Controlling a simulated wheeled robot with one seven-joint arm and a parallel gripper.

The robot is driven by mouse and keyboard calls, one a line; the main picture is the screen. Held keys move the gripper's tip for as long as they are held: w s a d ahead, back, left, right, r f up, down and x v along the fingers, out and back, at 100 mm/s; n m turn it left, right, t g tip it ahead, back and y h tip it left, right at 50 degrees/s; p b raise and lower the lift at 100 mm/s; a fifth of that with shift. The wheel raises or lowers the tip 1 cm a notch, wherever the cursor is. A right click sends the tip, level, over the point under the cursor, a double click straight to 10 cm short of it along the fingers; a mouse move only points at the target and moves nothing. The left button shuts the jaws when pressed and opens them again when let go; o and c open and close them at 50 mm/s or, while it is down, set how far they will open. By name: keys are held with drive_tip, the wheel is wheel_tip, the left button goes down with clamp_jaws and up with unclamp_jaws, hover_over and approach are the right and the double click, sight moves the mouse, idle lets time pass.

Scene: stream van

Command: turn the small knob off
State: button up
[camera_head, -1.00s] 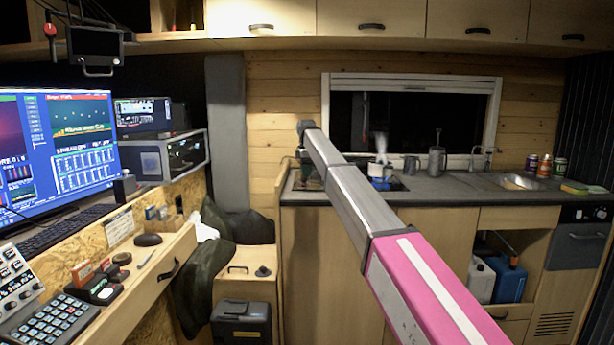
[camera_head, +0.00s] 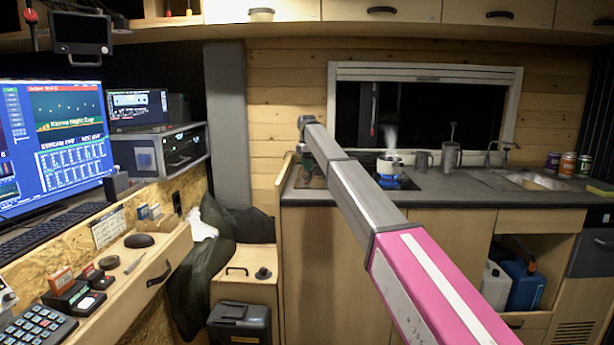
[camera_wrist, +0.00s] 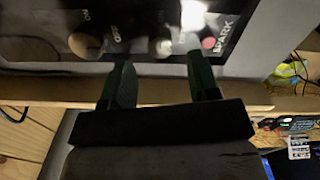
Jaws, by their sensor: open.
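In the wrist view my gripper (camera_wrist: 162,82) is open, with two dark green fingers apart and nothing between them. Beyond the fingertips lies a dark glossy hob panel (camera_wrist: 40,20) with upside-down lettering, including OFF and SPARK. A round brownish knob (camera_wrist: 84,45) sits above and left of the left finger. A smaller round shape (camera_wrist: 165,47) lies between the fingers' directions, with a red dot (camera_wrist: 208,43) to its right. I cannot tell surely which is the small knob or how it is turned.
A steaming pot (camera_head: 390,166) stands over a blue flame (camera_head: 388,182) on the counter. Mugs (camera_head: 422,160) stand to its right, before the window. A wooden edge (camera_wrist: 255,103) runs close by my fingers. The desk with the monitor (camera_head: 60,130) is on the left.

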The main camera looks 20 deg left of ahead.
sight(307, 174)
drive_tip(key=shift+f, duration=2.35)
drive_tip(key=c, duration=0.9)
drive_tip(key=shift+c, duration=0.2)
